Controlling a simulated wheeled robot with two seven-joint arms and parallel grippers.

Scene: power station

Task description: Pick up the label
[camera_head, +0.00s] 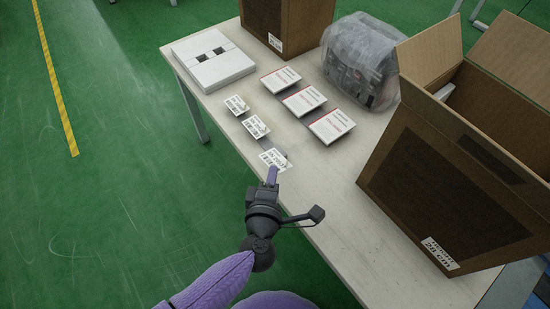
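Three small white labels with black print lie in a row on the table: a far one (237,104), a middle one (255,126) and a near one (274,157). My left gripper (272,176) is at the near label, its purple tip overlapping the label's lower edge in the picture. I cannot tell whether it touches the label, or whether the fingers are open or shut. No label is visibly lifted by it. My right gripper is not in view.
The pale table (345,235) also carries three larger cards, the middle one (304,100) among them, a flat white box (213,60) and a plastic-wrapped item (361,62). An open cardboard box (440,185) stands at right, another box (285,22) at the back. Green floor lies left.

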